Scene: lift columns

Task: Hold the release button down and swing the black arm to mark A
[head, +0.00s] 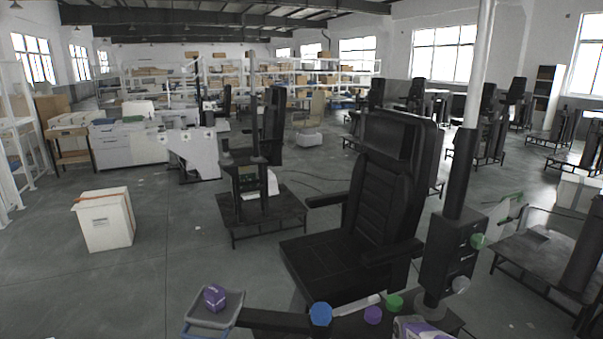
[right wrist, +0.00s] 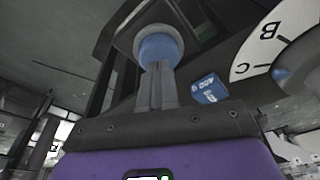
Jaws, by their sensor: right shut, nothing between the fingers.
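In the right wrist view my right gripper (right wrist: 156,70) is shut and empty. Its fingertips overlap a round blue button (right wrist: 158,48) in a grey collar; I cannot tell whether they touch or press it. A white dial plate (right wrist: 265,52) carries the letters B and C; mark A is not in view. A dark piece with a blue tip (right wrist: 281,73) lies beside C. In the head view a black arm (head: 275,320) runs along the bottom, with a grey tray (head: 200,322) at its left end. My left gripper is not in view.
A purple object (head: 214,297) sits in the tray. Blue (head: 321,313), purple (head: 373,315) and green (head: 395,303) knobs line the bottom. A black chair (head: 360,220) stands behind, beside a dark column (head: 455,240). A small blue block (right wrist: 210,88) is right of my fingers.

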